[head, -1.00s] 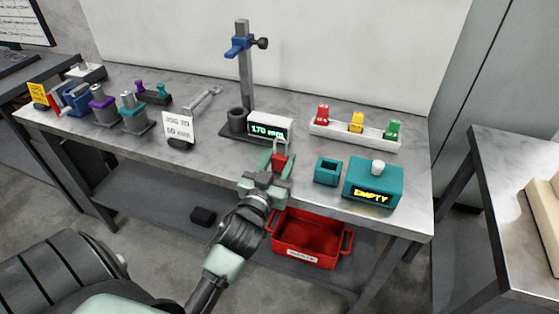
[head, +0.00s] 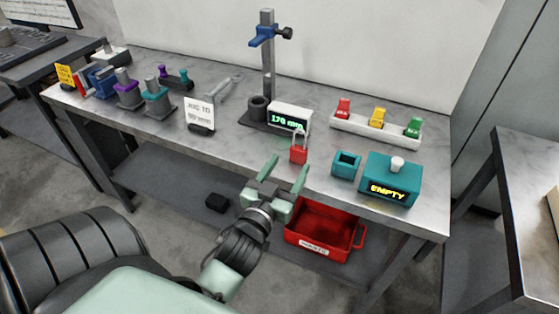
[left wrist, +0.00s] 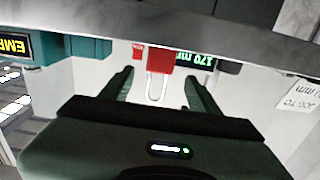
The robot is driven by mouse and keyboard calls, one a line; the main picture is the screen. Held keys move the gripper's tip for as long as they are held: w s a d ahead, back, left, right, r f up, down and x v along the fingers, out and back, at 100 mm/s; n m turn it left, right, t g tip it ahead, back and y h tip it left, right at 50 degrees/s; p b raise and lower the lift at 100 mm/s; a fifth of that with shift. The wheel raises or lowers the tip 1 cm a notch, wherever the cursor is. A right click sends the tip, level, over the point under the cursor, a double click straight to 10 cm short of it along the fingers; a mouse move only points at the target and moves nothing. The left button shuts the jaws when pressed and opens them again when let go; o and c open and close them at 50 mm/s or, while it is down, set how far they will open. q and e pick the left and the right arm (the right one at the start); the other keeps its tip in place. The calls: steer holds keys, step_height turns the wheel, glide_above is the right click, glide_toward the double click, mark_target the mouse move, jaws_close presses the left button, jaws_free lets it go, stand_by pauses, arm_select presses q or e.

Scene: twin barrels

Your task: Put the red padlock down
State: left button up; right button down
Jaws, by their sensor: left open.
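The red padlock (head: 298,154) stands upright on the grey workbench (head: 235,150), shackle up, near the front edge and just in front of the 170 mm display. It also shows in the left wrist view (left wrist: 160,62), upside down, between and beyond the fingers. My left gripper (head: 283,175) is open and empty, in front of the bench edge and apart from the padlock. The left wrist view shows its two spread fingers (left wrist: 156,88) with nothing between them. My right gripper is not in view.
A teal open box (head: 345,165) and a teal box reading EMPTY (head: 390,180) stand right of the padlock. Behind are the display (head: 290,118) and a post stand (head: 267,60). A white tray (head: 376,130) holds coloured pieces. A red bin (head: 325,228) sits below the bench.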

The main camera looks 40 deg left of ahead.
arm_select(q)
steer(key=v, duration=0.5)
steer(key=s+d+f+m+g+h, duration=0.1)
steer(key=s+d+f+g+h, duration=0.15)
steer(key=f, duration=1.05)
steer(key=s+d+f+m+g+h, duration=0.1)
steer(key=s+d+f+g, duration=0.2)
steer(key=f, duration=1)
steer(key=s+d+f+m+g+h, duration=0.1)
steer(key=s+d+f+g, duration=0.2)
steer(key=f, duration=1.1)
steer(key=s+a+f+m+g, duration=0.1)
steer(key=s+f+g, duration=0.3)
steer(key=s+f, duration=0.5)
steer(key=s+a+f+m+g, duration=0.1)
steer(key=s+f+g, duration=0.3)
steer(key=s+f, duration=0.5)
steer(key=s+a, duration=0.1)
steer(key=s, duration=0.5)
steer(key=shift+s+f, duration=0.3)
steer(key=shift+s, duration=0.05)
steer(key=shift+r, duration=0.1)
